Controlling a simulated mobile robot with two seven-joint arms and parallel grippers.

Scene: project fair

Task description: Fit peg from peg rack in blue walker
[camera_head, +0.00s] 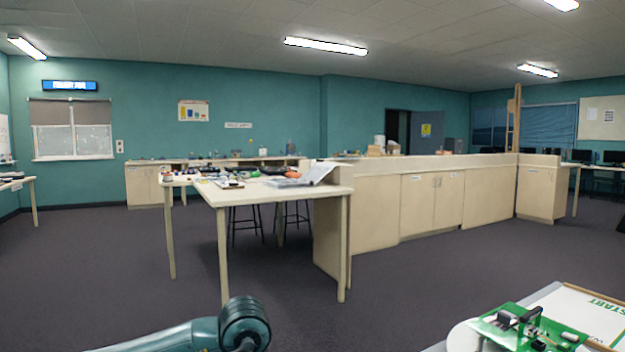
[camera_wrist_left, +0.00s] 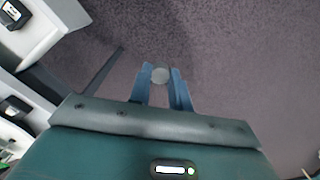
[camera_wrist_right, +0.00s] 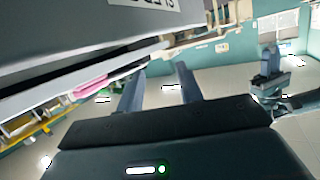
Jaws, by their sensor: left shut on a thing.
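My left gripper (camera_wrist_left: 160,85) shows in the left wrist view, with its blue fingers closed on a round, pale grey end of a thing, probably the peg (camera_wrist_left: 160,75). The rest of the held thing is hidden, and only floor shows beyond it. My right gripper (camera_wrist_right: 160,90) shows in the right wrist view with its fingers wide apart and nothing between them. I cannot make out the blue walker or the peg rack in any view.
Dark floor (camera_head: 110,265) is free at left.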

